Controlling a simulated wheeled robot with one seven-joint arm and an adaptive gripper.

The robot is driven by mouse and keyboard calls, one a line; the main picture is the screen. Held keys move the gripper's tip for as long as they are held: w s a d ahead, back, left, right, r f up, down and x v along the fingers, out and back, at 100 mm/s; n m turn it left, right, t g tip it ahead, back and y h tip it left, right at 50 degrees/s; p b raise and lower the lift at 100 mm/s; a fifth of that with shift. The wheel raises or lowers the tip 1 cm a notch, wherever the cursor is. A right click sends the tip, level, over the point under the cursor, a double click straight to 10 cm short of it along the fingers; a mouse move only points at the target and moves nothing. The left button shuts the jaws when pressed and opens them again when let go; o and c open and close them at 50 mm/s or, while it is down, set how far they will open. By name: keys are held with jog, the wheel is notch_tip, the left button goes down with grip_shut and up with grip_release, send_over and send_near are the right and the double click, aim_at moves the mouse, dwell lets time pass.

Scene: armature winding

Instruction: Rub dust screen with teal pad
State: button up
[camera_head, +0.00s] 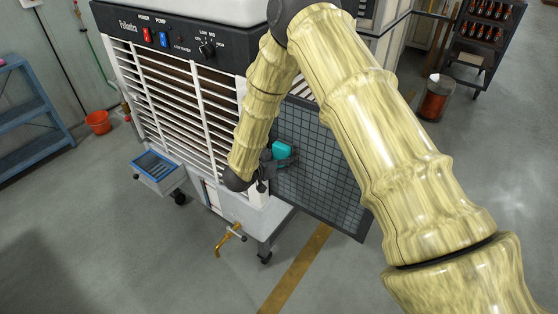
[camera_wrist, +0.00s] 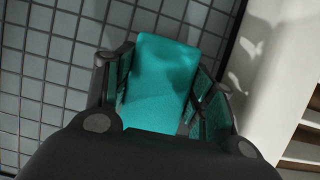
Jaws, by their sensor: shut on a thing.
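The dust screen (camera_head: 318,165) is a dark-framed panel with a grey grid, standing upright at the side of the white cooler. It fills the left of the wrist view (camera_wrist: 45,75). The teal pad (camera_head: 281,151) is in front of the screen's left part in the head view. In the wrist view the pad (camera_wrist: 160,85) sits between the two fingers of my gripper (camera_wrist: 160,95), which is shut on it. The pad's far end is close to the grid; whether it touches cannot be told. My gripper also shows in the head view (camera_head: 268,158), partly hidden by my arm.
The cooler (camera_head: 165,85) has white louvres, a control panel (camera_head: 170,38) and a brass tap (camera_head: 228,238).

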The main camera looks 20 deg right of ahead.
aim_at(296, 159)
jog(key=shift+w+d, duration=0.2)
jog(key=shift+d, duration=0.1)
jog(key=shift+s+d, duration=0.1)
jog(key=shift+s, duration=0.05)
jog(key=shift+s+d, duration=0.55)
jog(key=shift+s, duration=0.2)
jog(key=shift+s+d, duration=0.5)
jog(key=shift+s, duration=0.2)
jog(key=shift+d, duration=0.15)
jog(key=shift+w+a, duration=0.65)
jog(key=shift+w, duration=0.2)
jog(key=shift+w+a, duration=0.65)
jog(key=shift+w, duration=0.15)
jog(key=shift+s+a, duration=0.1)
jog(key=shift+s+a, duration=0.9)
jog(key=shift+a, duration=0.25)
jog(key=shift+s+a, duration=0.9)
jog(key=shift+a, duration=0.2)
